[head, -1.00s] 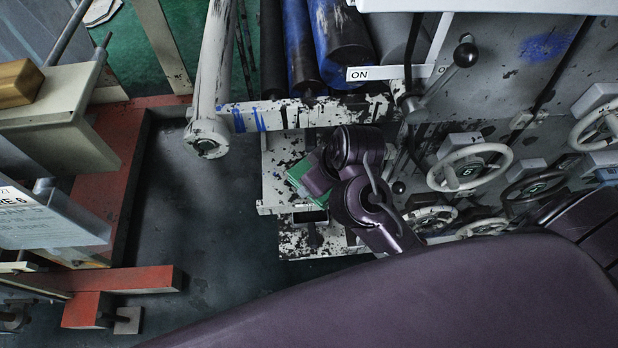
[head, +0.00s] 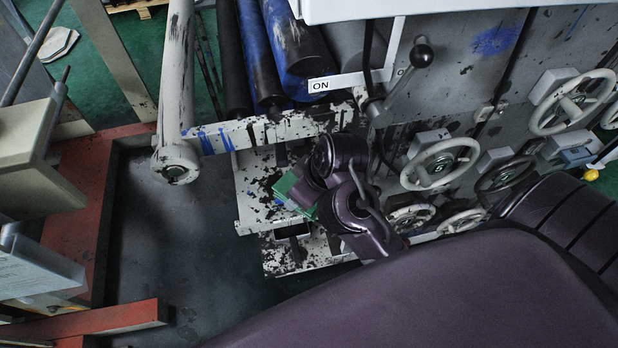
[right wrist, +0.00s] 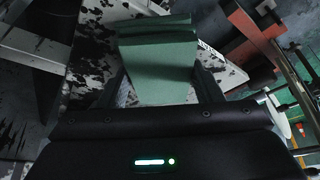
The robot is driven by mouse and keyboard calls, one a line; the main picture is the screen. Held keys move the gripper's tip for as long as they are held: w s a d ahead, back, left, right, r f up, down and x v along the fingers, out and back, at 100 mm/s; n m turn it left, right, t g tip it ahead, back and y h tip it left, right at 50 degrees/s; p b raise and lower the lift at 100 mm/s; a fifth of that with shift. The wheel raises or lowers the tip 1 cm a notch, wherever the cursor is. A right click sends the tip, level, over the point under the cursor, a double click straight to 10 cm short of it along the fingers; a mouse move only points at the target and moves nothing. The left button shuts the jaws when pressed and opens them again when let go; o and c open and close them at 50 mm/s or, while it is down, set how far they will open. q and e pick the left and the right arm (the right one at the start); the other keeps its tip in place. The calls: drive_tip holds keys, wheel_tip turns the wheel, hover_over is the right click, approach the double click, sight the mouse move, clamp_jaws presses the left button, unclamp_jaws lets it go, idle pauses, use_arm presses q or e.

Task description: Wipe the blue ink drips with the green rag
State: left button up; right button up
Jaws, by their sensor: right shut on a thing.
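The green rag (head: 296,192) is in my right gripper, beside the lower part of the machine in the head view. In the right wrist view the rag (right wrist: 156,68) is a folded green block between the two fingers of my right gripper (right wrist: 158,88), which is shut on it. Blue ink drips (head: 215,141) mark the left part of the pale horizontal bar, above and left of the rag. The rag is apart from these marks. A blue smear (head: 494,40) is on the grey panel at upper right. My left gripper is not in view.
Blue and black rollers (head: 292,45) stand behind the bar. A black-knobbed lever (head: 422,56) and several handwheels (head: 440,164) stick out at right. A pale post (head: 176,160) ends at the bar's left. Dark floor (head: 165,240) lies open at lower left, beside a red frame (head: 115,318).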

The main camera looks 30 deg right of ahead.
sight(272, 202)
drive_tip(key=shift+w+a+p, duration=0.25)
drive_tip(key=shift+a+p, duration=0.4)
drive_tip(key=shift+a, duration=0.5)
drive_tip(key=shift+w+a+p, duration=0.25)
drive_tip(key=shift+a+p, duration=0.8)
drive_tip(key=shift+p, duration=0.05)
drive_tip(key=shift+w+a+f+p, duration=0.15)
drive_tip(key=shift+a+p, duration=0.2)
drive_tip(key=shift+a, duration=0.25)
drive_tip(key=shift+a+f, duration=0.1)
wheel_tip(272, 202, up, 6)
drive_tip(key=p, duration=0.7)
drive_tip(key=shift+w+r, duration=0.15)
drive_tip(key=shift+r, duration=0.05)
drive_tip(key=shift+f, duration=0.1)
